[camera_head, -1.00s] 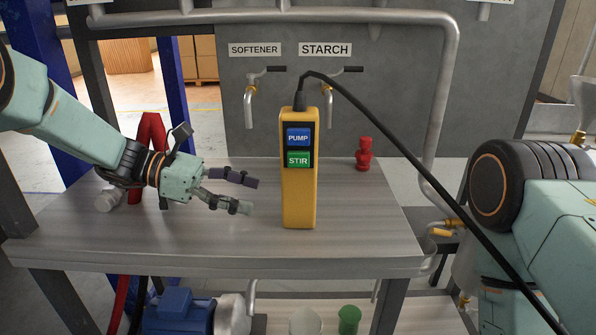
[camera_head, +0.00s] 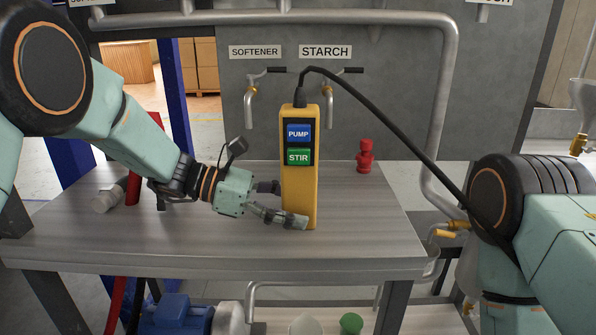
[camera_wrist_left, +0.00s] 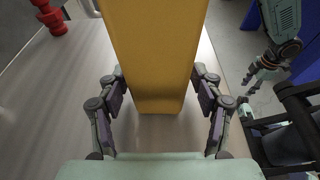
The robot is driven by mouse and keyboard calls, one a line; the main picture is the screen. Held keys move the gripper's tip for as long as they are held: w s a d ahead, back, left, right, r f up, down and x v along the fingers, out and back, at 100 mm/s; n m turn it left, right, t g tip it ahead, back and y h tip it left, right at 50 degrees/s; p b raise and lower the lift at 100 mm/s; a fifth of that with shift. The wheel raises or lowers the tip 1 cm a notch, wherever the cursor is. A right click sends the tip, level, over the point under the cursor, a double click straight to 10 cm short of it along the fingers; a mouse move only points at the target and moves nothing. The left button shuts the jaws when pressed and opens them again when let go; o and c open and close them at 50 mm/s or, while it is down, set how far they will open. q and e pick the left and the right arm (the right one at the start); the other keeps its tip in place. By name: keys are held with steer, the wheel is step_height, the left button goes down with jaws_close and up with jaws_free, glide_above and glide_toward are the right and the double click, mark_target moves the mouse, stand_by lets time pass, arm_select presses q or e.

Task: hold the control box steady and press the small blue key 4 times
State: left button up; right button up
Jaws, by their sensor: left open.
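The yellow control box (camera_head: 299,215) stands upright on the grey table, with a blue PUMP key (camera_head: 299,133) above a green STIR key (camera_head: 299,157). My left gripper (camera_head: 284,205) is open low at the box, one finger in front and the other partly hidden behind it. In the left wrist view the box (camera_wrist_left: 153,50) stands between the spread fingers (camera_wrist_left: 160,88), with small gaps on both sides. My right arm is at the right edge of the head view. Its gripper seems to show small in the left wrist view (camera_wrist_left: 258,77); its jaw state is unclear.
A black cable (camera_head: 390,120) runs from the box top across to the right. A red object (camera_head: 366,156) stands behind right on the table (camera_head: 370,235). SOFTENER and STARCH taps are on the back panel. The table front right is clear.

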arm_select(q)
steer(key=shift+w, duration=0.1)
steer(key=shift+c, duration=0.4)
steer(key=c, duration=0.6)
steer(key=shift+c, duration=0.3)
arm_select(e)
jaws_close()
stand_by(0.6)
